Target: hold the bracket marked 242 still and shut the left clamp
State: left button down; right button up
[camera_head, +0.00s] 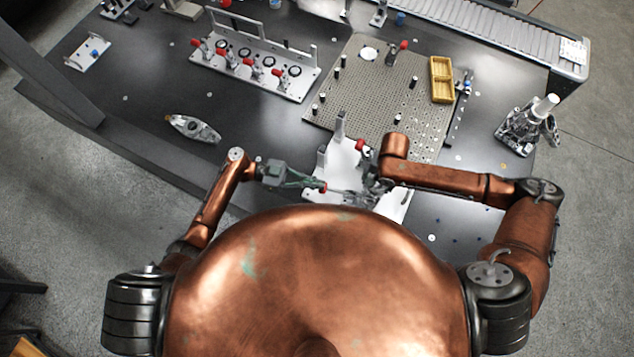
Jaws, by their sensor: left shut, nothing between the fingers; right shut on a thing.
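A white fixture plate (341,160) with upright posts lies at the table's front edge, partly hidden by my body. A grey metal part, seemingly the bracket (345,193), sits low on it; no number is readable. My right gripper (371,188) is shut on this part, its fingers mostly hidden by the arm. My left gripper (312,184) is shut and empty, with its tips right beside the red-tipped handle of the left clamp (323,188). I cannot tell if they touch. Another red-tipped clamp (361,146) stands at the fixture's right side, by my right wrist.
A perforated plate (350,105) with posts and a yellow tray (441,80) lie behind the fixture. A white rack with red-handled clamps (255,68) stands at the back left. A grey boat-shaped part (193,128) lies left, with clear dark table around it. A metal device (528,125) stands right.

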pick_arm(q)
jog(key=r+v, duration=0.1)
jog(key=v, duration=0.8)
jog(key=shift+r, duration=0.4)
jog(key=shift+a, duration=0.15)
pick_arm(e)
jog(key=o, duration=1.7)
jog(key=shift+o, duration=0.2)
notch_tip(320, 180, up, 12)
